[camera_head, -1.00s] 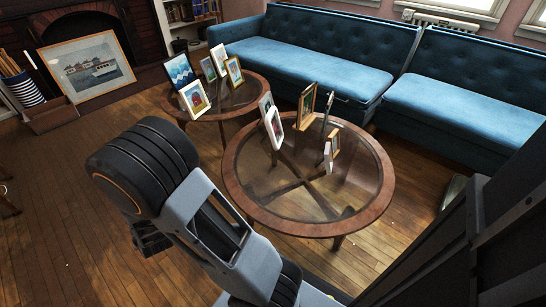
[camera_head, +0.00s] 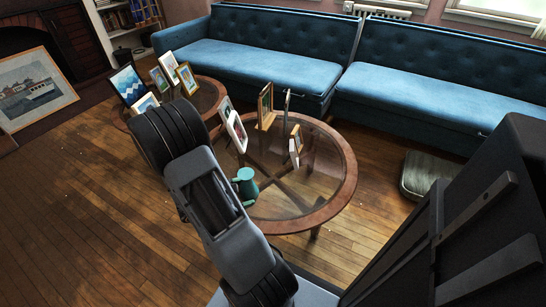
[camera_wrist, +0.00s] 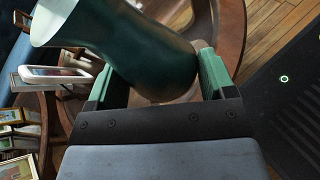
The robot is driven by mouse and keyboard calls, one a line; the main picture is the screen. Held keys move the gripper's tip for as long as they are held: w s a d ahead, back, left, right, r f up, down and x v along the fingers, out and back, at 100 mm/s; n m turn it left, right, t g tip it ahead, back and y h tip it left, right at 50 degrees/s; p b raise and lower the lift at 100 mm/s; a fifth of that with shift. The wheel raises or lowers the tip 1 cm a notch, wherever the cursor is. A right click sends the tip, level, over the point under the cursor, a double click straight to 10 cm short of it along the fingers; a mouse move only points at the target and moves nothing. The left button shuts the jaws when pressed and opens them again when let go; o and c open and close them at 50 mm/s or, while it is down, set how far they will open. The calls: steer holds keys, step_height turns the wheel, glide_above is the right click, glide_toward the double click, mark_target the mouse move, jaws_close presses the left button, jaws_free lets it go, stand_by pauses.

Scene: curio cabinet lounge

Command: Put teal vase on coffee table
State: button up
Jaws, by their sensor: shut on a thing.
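The teal vase (camera_head: 246,184) shows just right of my arm in the head view, in front of the near left rim of the round coffee table (camera_head: 343,187). I cannot tell its height over the rim. In the wrist view the vase (camera_wrist: 130,45) is tilted between the two green fingers of my gripper (camera_wrist: 158,80), which is shut on it.
Several picture frames (camera_head: 266,107) stand on the far half of the coffee table; its near glass looks clear. A second round table (camera_head: 209,96) with more frames is behind left. Blue sofas (camera_head: 260,65) line the back. A green cushion (camera_head: 425,173) lies on the floor at right.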

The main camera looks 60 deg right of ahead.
steer(key=shift+s+d+f+m+g+y+b, duration=0.35)
steer(key=shift+s+d+f+m+g, duration=0.2)
steer(key=shift+s+d+g, duration=0.2)
steer(key=shift+w+d+f+b, duration=0.5)
steer(key=shift+d+f+b, duration=0.8)
steer(key=shift+d+f, duration=0.7)
steer(key=shift+w+d+f+b, duration=0.45)
steer(key=shift+d+f+b, duration=0.8)
steer(key=shift+d+f, duration=0.75)
steer(key=shift+w+d+f+b, duration=0.5)
steer(key=shift+d+f+b, duration=0.8)
steer(key=shift+d+f, duration=0.7)
steer(key=shift+f, duration=0.15)
steer(key=o, duration=1)
